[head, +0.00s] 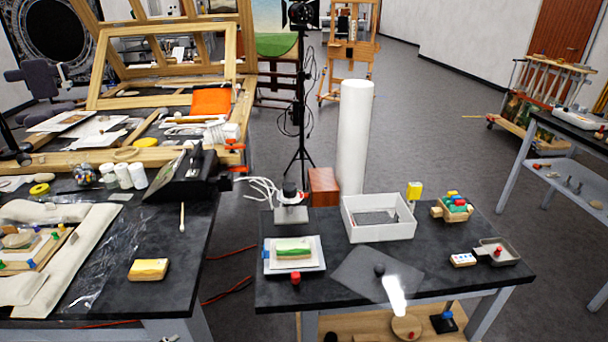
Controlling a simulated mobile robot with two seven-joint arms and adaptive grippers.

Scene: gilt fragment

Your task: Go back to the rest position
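Neither of my grippers shows clearly in the head view, and I see no arm reaching over the tables. The task names no object.
A tall white cylinder (355,135) stands behind the box. A wooden easel frame (165,155) fills the back left. A gap separates the two tables.

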